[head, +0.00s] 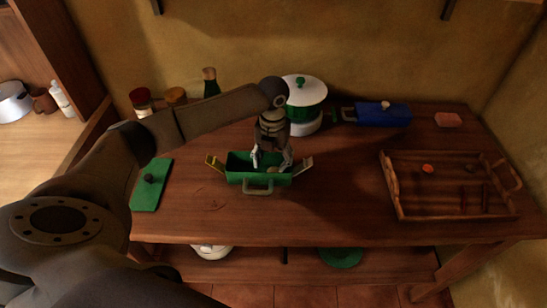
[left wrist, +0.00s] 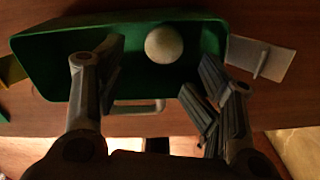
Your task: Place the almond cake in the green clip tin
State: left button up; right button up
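The green clip tin (head: 245,180) stands open on the wooden counter, its clips spread out at both ends and a handle on its front. My left gripper (head: 271,166) is over the tin, pointing down with its fingers apart. In the left wrist view, a pale round piece, seemingly the almond cake (left wrist: 164,45), lies inside the tin (left wrist: 60,57). It sits beyond and between the open fingertips, and neither finger appears to touch it. In the head view the gripper and tin wall largely hide it. My right gripper is out of view.
A green lid with a dark knob (head: 145,196) lies left of the tin. A green-and-white pot (head: 306,92) and a blue box (head: 384,114) stand behind. A wooden tray (head: 448,208) is at the right. Jars and a bottle (head: 210,82) stand at the back left.

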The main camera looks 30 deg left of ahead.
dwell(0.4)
pick_arm(q)
jog(key=shift+r, duration=0.1)
jog(key=shift+r+p, duration=0.3)
jog(key=shift+p, duration=0.05)
jog(key=shift+r+p, duration=0.4)
jog(key=shift+r, duration=0.1)
notch_tip(320, 180, up, 12)
jog(key=b, duration=0.3)
jog(key=shift+f+b, duration=0.2)
jog(key=shift+b, duration=0.2)
jog(key=shift+w, duration=0.1)
